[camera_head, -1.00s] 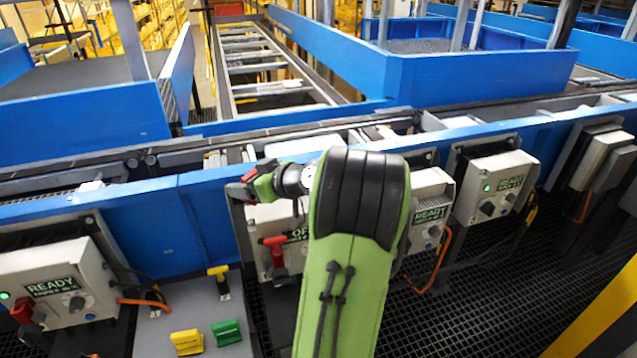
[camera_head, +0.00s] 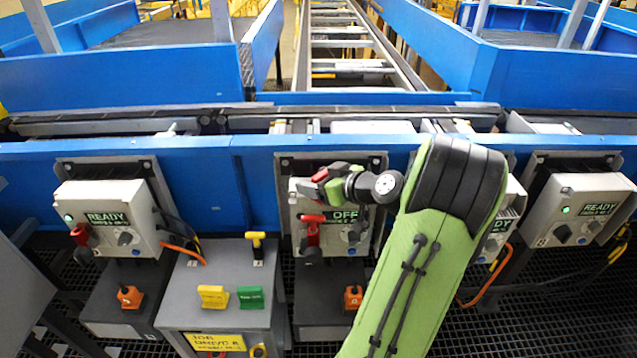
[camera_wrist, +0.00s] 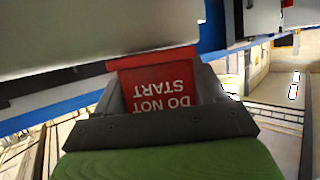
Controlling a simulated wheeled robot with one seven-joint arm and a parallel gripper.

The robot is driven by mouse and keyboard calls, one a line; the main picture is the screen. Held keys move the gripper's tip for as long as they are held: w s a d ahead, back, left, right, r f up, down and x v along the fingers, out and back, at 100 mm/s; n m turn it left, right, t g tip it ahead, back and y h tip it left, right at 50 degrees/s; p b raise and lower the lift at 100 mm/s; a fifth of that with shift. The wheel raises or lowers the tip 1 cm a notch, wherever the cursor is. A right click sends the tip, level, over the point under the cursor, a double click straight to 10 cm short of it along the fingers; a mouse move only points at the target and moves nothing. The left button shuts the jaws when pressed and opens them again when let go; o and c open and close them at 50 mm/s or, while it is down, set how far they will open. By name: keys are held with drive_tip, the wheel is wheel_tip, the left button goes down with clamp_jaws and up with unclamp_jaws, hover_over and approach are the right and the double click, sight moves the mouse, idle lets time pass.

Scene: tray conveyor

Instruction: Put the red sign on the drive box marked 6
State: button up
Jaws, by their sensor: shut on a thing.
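My gripper (camera_head: 318,181) is shut on the red sign (camera_head: 321,175), which reads DO NOT START, upside down, in the wrist view (camera_wrist: 160,88). In the head view, my gripper is in front of the upper part of a pale drive box (camera_head: 365,222) whose display reads OFF. A red handle (camera_head: 312,226) is on that box's left side. I cannot read a 6 on it. In the wrist view a large pale grey surface (camera_wrist: 80,30) lies close above the sign. I cannot tell whether the sign touches it.
A READY box (camera_head: 70,200) stands left and another (camera_head: 590,200) far right; a third is partly behind my arm. A grey cabinet (camera_head: 180,290) bears yellow (camera_head: 213,297) and green (camera_head: 249,297) signs and a yellow-handled piece (camera_head: 256,243). The blue conveyor rail (camera_head: 205,190) runs behind.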

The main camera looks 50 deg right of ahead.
drive_tip(key=shift+f, duration=0.1)
drive_tip(key=o, duration=1.1)
drive_tip(key=shift+s+r, duration=0.1)
drive_tip(key=shift+r, duration=0.3)
drive_tip(key=p+v, duration=0.1)
drive_tip(key=v, duration=1)
drive_tip(key=shift+s, duration=0.45)
drive_tip(key=shift+f, duration=0.1)
